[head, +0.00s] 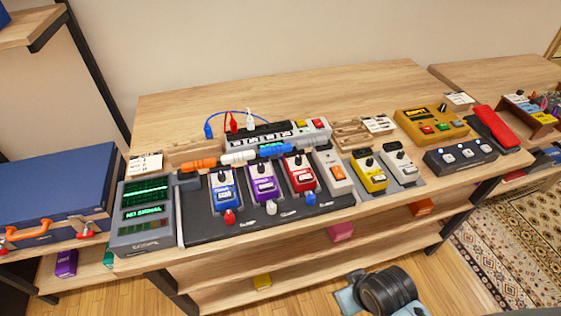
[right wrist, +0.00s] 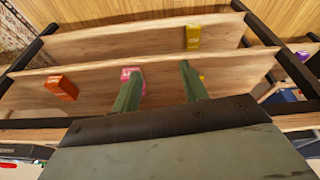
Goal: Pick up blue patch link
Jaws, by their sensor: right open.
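A blue patch link (head: 276,150) lies along the top of the pedal row on the table, at the right end of a line with a white link (head: 238,157) and an orange link (head: 198,163). It sits behind the purple and red pedals. My right gripper (right wrist: 160,75) is open and empty in the right wrist view, with lower shelves beyond its fingers. The blue link does not show in that view. My left gripper is not in view.
Pedals in blue (head: 224,189), purple (head: 263,185) and red (head: 299,174) stand on a black board (head: 195,218). A power strip (head: 318,128) and cable plugs stand behind the links. A scope box (head: 145,215) is at left. The table's back left is clear.

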